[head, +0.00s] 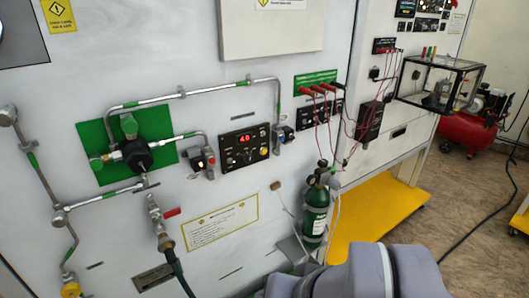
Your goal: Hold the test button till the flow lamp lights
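A black control panel (245,147) with a lit red numeric display and small knobs or buttons is on the white wall panel, left of centre. I cannot tell which of its small parts is the test button or the flow lamp, and no lit flow lamp is distinguishable. My grey arm shows at the bottom right, below the panel. My gripper is not visible.
A green gas cylinder (315,212) stands upright before the wall. Red leads (328,88) hang from a green-labelled socket row. Metal pipes and a red-handled valve (165,213) are at the left. A yellow platform (375,207), a glass-sided case (438,85) and a red compressor (466,128) are at the right.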

